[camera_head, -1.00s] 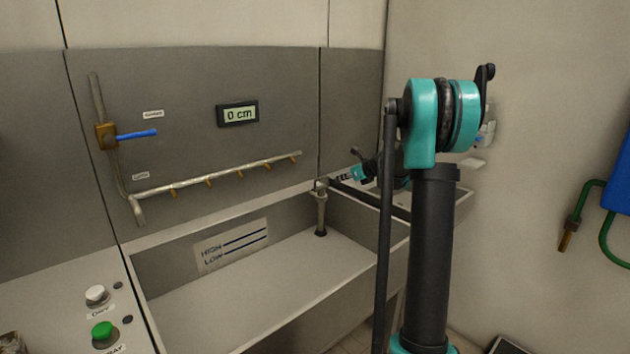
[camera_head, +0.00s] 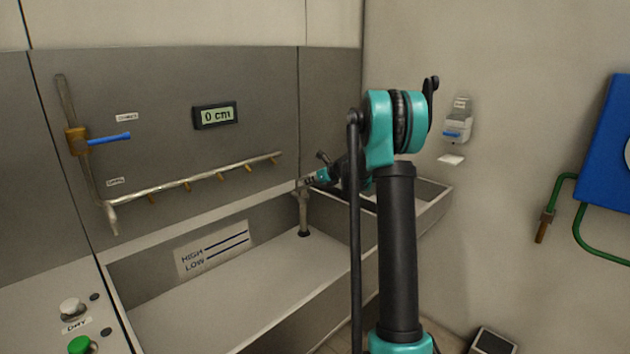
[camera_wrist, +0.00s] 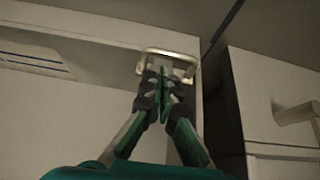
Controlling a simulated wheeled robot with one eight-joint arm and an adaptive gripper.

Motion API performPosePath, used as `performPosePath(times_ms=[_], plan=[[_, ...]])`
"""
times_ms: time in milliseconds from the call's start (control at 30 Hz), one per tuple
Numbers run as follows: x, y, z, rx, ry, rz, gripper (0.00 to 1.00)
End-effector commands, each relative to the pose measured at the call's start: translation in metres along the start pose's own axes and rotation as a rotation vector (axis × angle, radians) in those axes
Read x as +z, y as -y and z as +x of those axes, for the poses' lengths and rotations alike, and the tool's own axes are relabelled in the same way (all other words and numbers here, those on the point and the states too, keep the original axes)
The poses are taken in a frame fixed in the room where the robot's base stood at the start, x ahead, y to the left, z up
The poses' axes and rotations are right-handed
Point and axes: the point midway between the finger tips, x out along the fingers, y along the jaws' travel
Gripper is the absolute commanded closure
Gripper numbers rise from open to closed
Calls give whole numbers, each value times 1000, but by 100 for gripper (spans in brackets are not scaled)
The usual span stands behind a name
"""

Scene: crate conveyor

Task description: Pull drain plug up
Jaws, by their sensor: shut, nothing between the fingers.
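The drain plug (camera_head: 304,214) is an upright pipe standing at the far corner of the sink (camera_head: 240,300), its dark foot at the sink floor. In the wrist view its top is a pale metal loop handle (camera_wrist: 185,57). My gripper (camera_head: 302,183) is at the top of the plug. In the wrist view my gripper (camera_wrist: 165,72) is shut, with its fingertips at the loop and overlapping its opening. I cannot tell whether they pass through the loop or only sit in front of it. The fingers partly hide the loop's lower side.
A metal spray pipe (camera_head: 190,186) with several nozzles and a blue-handled valve (camera_head: 108,138) is on the back wall. The display (camera_head: 215,115) reads 0 cm. Buttons (camera_head: 80,345) are at lower left. A dispenser (camera_head: 457,122) and a blue box (camera_head: 606,150) are on the right wall.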

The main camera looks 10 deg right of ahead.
Motion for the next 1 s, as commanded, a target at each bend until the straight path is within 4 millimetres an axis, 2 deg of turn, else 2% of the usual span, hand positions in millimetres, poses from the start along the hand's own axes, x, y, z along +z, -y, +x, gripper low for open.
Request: performPosePath(times_ms=[133,367,700,1000], plan=[[0,0,19,1,-1,-1,100],[0,0,29,0,-1,0,100],[2,0,28,0,0,0,100],[38,0,6,0,0,0,100]])
